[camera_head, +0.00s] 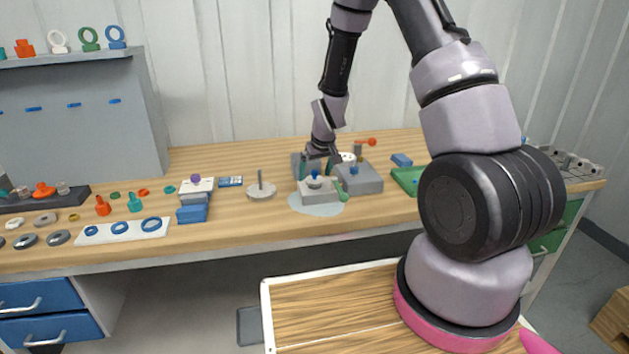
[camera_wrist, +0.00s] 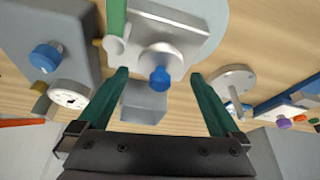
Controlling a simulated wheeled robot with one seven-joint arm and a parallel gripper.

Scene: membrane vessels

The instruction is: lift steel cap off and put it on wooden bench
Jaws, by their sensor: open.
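The steel cap (camera_wrist: 161,58), a round disc with a blue knob (camera_wrist: 160,80), sits on a pale grey block (camera_wrist: 182,27) in the wrist view. In the head view the cap (camera_head: 314,181) is small, on the block (camera_head: 318,194) on the wooden bench (camera_head: 260,228). My gripper (camera_wrist: 160,76) is open, its green fingers on either side of the blue knob and apart from it in the picture. In the head view my gripper (camera_head: 317,168) is just above the block. I cannot tell the exact height gap.
A larger grey block (camera_head: 362,180) with a dial and red-handled valve stands right behind. A steel disc with a post (camera_head: 261,190) stands to the left. A blue box stack (camera_head: 193,205) is further left. Bare bench lies in front.

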